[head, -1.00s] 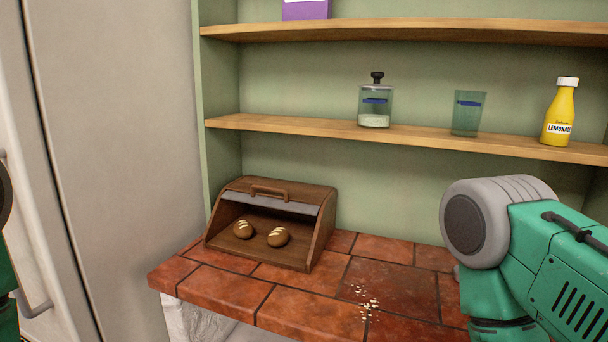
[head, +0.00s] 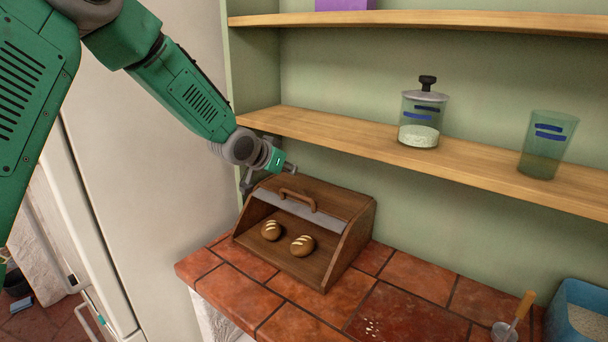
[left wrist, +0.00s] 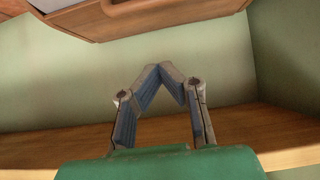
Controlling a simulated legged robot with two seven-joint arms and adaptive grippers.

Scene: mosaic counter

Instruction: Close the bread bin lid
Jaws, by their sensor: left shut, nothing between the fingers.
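The wooden bread bin (head: 345,248) stands on the tiled counter with its front open. Its lid (head: 325,197) is raised at the top, with a brown handle (head: 298,197) and a grey strip at its front edge. Two scored brown buns, the left one (head: 271,230) and the right one (head: 302,245), lie inside. My left gripper (head: 289,169) is above the back of the bin, below the lower shelf. In the left wrist view my left gripper (left wrist: 160,68) has its fingertips together and empty, with the bin (left wrist: 150,22) beyond them. My right gripper is out of view.
The lower wooden shelf (head: 365,142) runs close above my left wrist and holds a glass jar (head: 420,118) and a green tumbler (head: 548,145). A blue container (head: 578,315) and a wooden-handled tool (head: 515,315) stand at the counter's right. Tiles before the bin are clear.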

